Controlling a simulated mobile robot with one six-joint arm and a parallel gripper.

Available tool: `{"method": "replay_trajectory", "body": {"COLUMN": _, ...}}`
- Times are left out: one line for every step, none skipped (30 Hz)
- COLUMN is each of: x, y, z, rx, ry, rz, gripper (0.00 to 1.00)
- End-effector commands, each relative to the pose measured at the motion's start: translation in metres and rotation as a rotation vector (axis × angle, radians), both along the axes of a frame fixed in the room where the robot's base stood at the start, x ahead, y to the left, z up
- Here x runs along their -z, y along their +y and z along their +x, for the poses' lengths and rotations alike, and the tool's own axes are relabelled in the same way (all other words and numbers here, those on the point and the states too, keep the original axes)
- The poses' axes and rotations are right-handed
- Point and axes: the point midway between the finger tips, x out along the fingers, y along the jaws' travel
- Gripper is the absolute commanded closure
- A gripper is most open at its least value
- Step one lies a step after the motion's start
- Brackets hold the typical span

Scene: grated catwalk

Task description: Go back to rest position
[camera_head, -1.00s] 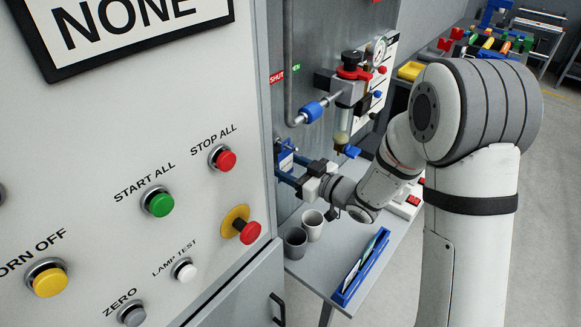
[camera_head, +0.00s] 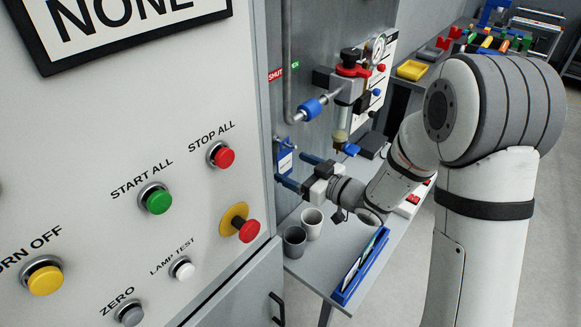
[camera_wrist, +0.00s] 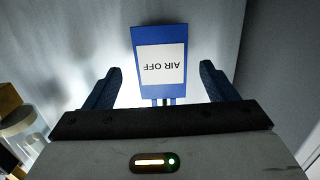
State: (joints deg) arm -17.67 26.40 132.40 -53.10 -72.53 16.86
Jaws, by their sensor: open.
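My gripper (camera_head: 297,174) is open, its two blue fingers apart and pointing toward the grey wall panel. In the wrist view the fingers (camera_wrist: 158,88) stand on either side of a blue tag with a white "AIR OFF" label (camera_wrist: 162,62), with gaps between them. In the head view the tag (camera_head: 285,160) hangs on the panel just beyond the fingers. Nothing is held. My arm reaches in from the right.
A regulator with a red collar (camera_head: 353,70) and a pipe with a blue sleeve (camera_head: 312,109) are above my gripper. Below are two grey cups (camera_head: 312,222) and a blue tray (camera_head: 361,266) on a table. The button cabinet (camera_head: 90,140) stands close at left.

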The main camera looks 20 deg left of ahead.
Motion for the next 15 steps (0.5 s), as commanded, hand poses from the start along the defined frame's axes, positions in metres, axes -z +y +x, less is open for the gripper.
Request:
{"method": "replay_trajectory", "body": {"x": 0.001, "y": -0.01, "z": -0.003, "rx": 0.004, "ry": -0.001, "rz": 0.0, "gripper": 0.21}}
{"method": "replay_trajectory", "body": {"x": 0.001, "y": -0.016, "z": -0.005, "rx": 0.005, "ry": -0.001, "rz": -0.001, "gripper": 0.21}}
{"method": "replay_trajectory", "body": {"x": 0.0, "y": -0.022, "z": -0.007, "rx": 0.005, "ry": -0.001, "rz": -0.001, "gripper": 0.21}}
{"method": "replay_trajectory", "body": {"x": 0.0, "y": -0.026, "z": -0.009, "rx": 0.004, "ry": -0.002, "rz": -0.001, "gripper": 0.21}}
{"method": "replay_trajectory", "body": {"x": 0.0, "y": -0.031, "z": -0.011, "rx": 0.005, "ry": -0.001, "rz": -0.001, "gripper": 0.21}}
{"method": "replay_trajectory", "body": {"x": -0.001, "y": -0.036, "z": -0.013, "rx": 0.003, "ry": -0.001, "rz": 0.0, "gripper": 0.21}}
{"method": "replay_trajectory", "body": {"x": -0.002, "y": -0.04, "z": -0.015, "rx": 0.003, "ry": -0.002, "rz": 0.0, "gripper": 0.21}}
{"method": "replay_trajectory", "body": {"x": -0.002, "y": -0.043, "z": -0.016, "rx": 0.004, "ry": -0.002, "rz": 0.0, "gripper": 0.21}}
{"method": "replay_trajectory", "body": {"x": -0.002, "y": -0.046, "z": -0.017, "rx": 0.003, "ry": 0.0, "rz": 0.0, "gripper": 0.21}}
{"method": "replay_trajectory", "body": {"x": -0.003, "y": -0.048, "z": -0.018, "rx": 0.001, "ry": 0.0, "rz": 0.0, "gripper": 0.21}}
{"method": "replay_trajectory", "body": {"x": -0.003, "y": -0.049, "z": -0.019, "rx": 0.001, "ry": 0.0, "rz": 0.0, "gripper": 0.21}}
{"method": "replay_trajectory", "body": {"x": -0.003, "y": -0.051, "z": -0.02, "rx": 0.001, "ry": 0.001, "rz": -0.001, "gripper": 0.21}}
{"method": "replay_trajectory", "body": {"x": -0.003, "y": -0.051, "z": -0.02, "rx": 0.001, "ry": 0.001, "rz": -0.001, "gripper": 0.21}}
{"method": "replay_trajectory", "body": {"x": -0.003, "y": -0.052, "z": -0.02, "rx": 0.001, "ry": 0.001, "rz": -0.001, "gripper": 0.21}}
{"method": "replay_trajectory", "body": {"x": -0.004, "y": -0.052, "z": -0.02, "rx": 0.005, "ry": 0.0, "rz": -0.003, "gripper": 0.21}}
